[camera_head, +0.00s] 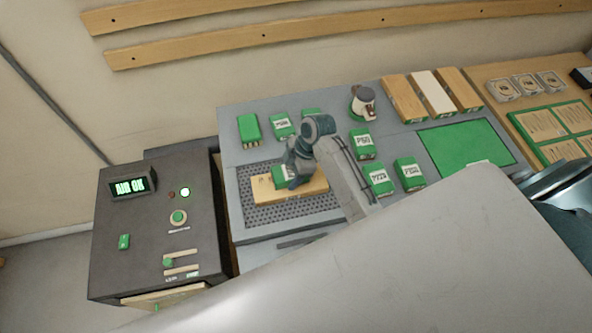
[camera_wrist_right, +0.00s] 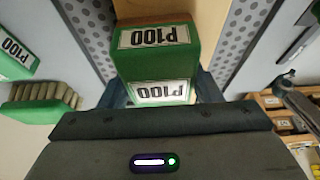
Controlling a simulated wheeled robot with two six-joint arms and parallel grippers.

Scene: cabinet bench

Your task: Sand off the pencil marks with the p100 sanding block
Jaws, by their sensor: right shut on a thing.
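My right gripper (camera_head: 291,178) is shut on a green sanding block (camera_head: 279,175) over a pale wooden board (camera_head: 312,186). In the right wrist view the block (camera_wrist_right: 157,65) shows two white labels reading P100, and the board (camera_wrist_right: 198,12) lies just beyond it. The block looks to be at the board's surface, but I cannot tell whether it touches. The board lies on a perforated grey panel (camera_head: 260,215). No pencil marks can be made out; the gripper, block and arm cover part of the board. My left gripper is not in view.
Several other green blocks stand around the panel, including one at the right (camera_head: 378,179). A green brush (camera_head: 249,128) is at the back left, a small white-and-dark container (camera_head: 363,101) behind. A dark control box (camera_head: 150,235) stands left. A green mat (camera_head: 465,147) lies right.

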